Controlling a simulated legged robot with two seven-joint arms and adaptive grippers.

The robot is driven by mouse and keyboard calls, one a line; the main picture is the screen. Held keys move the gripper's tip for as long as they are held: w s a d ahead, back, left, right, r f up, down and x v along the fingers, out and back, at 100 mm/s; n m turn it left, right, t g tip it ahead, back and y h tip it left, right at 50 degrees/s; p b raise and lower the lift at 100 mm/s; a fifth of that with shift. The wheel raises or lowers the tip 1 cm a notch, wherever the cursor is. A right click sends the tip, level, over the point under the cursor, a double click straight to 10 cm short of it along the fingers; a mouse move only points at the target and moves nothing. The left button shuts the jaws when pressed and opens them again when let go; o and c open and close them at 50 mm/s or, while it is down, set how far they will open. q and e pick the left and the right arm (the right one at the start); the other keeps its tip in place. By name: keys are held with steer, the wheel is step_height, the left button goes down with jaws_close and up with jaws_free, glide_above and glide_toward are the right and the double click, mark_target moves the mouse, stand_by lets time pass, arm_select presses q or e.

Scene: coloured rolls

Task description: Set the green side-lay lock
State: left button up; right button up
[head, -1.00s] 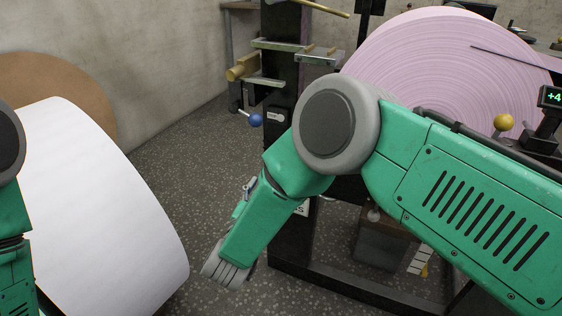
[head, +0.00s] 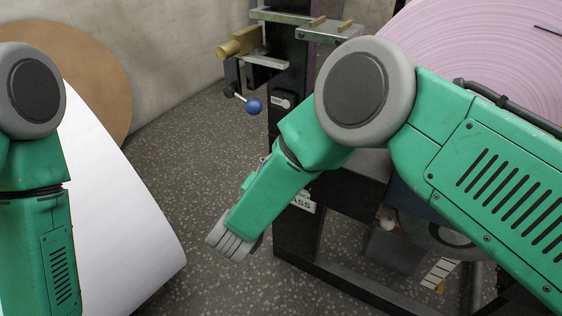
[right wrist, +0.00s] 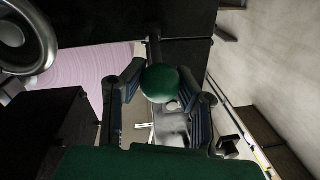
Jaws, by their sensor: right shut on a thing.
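A round green knob (right wrist: 160,84) sits between the two dark fingers of my right gripper (right wrist: 160,72) in the right wrist view. The right gripper is shut on it, one finger on each side. A dark rod or post shows just beyond the knob. In the head view my green right arm reaches in from the right and bends down in front of the machine stand; the green knob and the right fingertips do not show there. My left arm hangs at the left edge, with its gripper out of frame.
A dark stand (head: 287,75) carries a blue ball handle (head: 253,106) and a brass-coloured cylinder (head: 240,42). A large pink roll (head: 480,50) is at upper right, a white roll (head: 110,220) with a brown end roll (head: 100,75) behind it at left. Speckled floor (head: 210,150) lies between.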

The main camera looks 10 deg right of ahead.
jaws_close()
steer(key=shift+r+p, duration=0.15)
steer(key=shift+p, duration=0.25)
steer(key=r+g+y+p, duration=0.1)
steer(key=p, duration=0.3)
steer(key=w+r+g+y+p, duration=0.1)
steer(key=g+p, duration=0.1)
steer(key=p, duration=0.2)
steer(key=d+r+g+y+p, duration=0.1)
steer(key=p, duration=0.3)
steer(key=shift+w+d+r+m+g, duration=0.1)
steer(key=shift+w+m+g, duration=0.2)
steer(key=shift+w+g, duration=0.1)
steer(key=shift+w+d+g+y+p, duration=0.25)
steer(key=shift+g+y+p, duration=0.25)
steer(key=shift+p, duration=0.45)
